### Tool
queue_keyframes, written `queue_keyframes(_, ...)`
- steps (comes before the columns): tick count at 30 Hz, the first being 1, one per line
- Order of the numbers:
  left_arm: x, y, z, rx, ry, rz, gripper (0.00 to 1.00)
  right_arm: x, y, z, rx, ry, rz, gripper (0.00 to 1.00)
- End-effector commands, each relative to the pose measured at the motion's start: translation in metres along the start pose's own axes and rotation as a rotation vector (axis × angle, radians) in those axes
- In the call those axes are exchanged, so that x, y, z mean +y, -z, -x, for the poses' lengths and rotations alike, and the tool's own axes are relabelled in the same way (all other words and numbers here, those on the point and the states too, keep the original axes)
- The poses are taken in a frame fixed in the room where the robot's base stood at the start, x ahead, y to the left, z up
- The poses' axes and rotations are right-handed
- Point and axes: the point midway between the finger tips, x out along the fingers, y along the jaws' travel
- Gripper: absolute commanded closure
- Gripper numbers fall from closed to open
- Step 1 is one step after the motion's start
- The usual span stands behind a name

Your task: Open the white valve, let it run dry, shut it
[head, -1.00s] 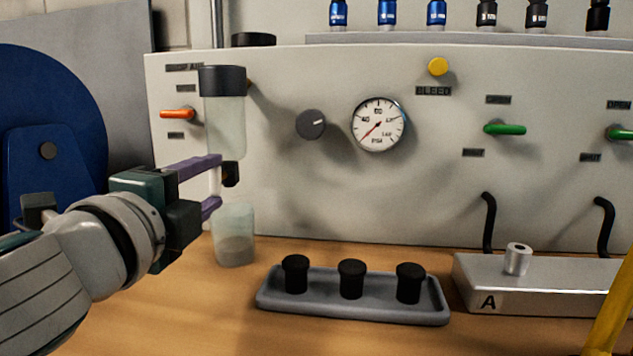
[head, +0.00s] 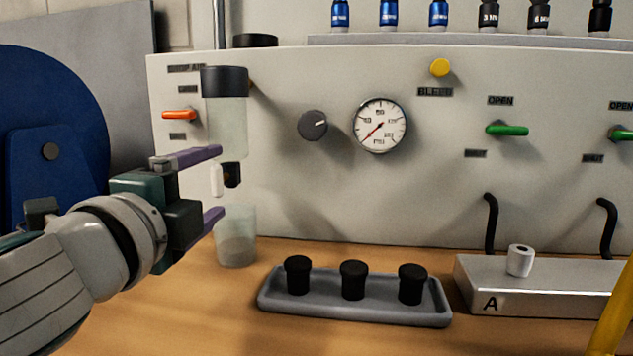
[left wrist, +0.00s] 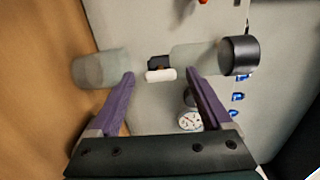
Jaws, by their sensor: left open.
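The white valve handle (head: 216,181) is a small white bar on a black fitting (head: 232,175) below a clear bowl with a black cap (head: 225,82). In the head view the bar hangs upright; it also shows in the left wrist view (left wrist: 160,75). My left gripper (head: 221,181) has purple fingers, one above and one below the handle, apart from it and holding nothing. A clear cup (head: 236,238) stands on the bench under the bowl, with greyish contents in its lower part. My right gripper is not in view.
An orange lever (head: 179,115) is left of the bowl. A grey tray (head: 380,312) with 3 black plugs lies in front on the bench. A dial gauge (head: 380,125) and green levers (head: 507,130) are on the panel. A metal block marked A (head: 550,291) stands at right.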

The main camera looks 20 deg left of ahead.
Motion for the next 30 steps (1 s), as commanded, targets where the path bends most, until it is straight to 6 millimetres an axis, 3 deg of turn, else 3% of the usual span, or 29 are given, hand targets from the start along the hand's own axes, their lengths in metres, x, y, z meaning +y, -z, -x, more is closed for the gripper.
queue_keyframes(8,0.0,0.001,0.006,0.002,-0.001,0.001,0.18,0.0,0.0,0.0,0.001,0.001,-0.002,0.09)
queue_keyframes(21,0.002,0.0,0.08,0.0,-0.003,0.002,0.18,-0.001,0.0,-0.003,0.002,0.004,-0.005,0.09)
queue_keyframes(30,0.0,0.0,0.1,0.0,0.0,0.0,0.18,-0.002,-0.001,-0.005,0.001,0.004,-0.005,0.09)
